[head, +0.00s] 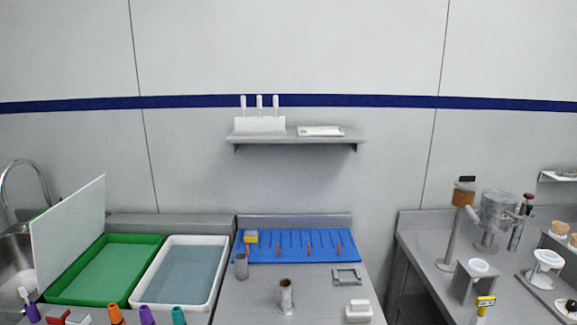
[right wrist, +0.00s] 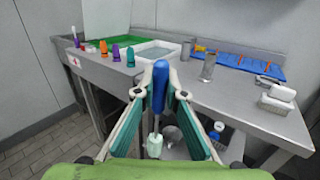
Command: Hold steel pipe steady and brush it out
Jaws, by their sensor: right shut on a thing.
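In the head view a short steel pipe (head: 286,297), brownish at its open top, stands upright on a small flange near the table's front. A plain grey cylinder (head: 241,266) stands behind it to the left. My right gripper (right wrist: 159,97) is shut on the blue handle of a brush (right wrist: 157,76). The brush hangs with its pale head (right wrist: 154,146) down, in front of the table edge and apart from the cylinder. My left gripper is out of view.
A blue mat (head: 296,257) with orange pegs lies at the table's back. A white block (head: 358,311) sits right. A gap separates the right-hand bench (head: 425,251).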

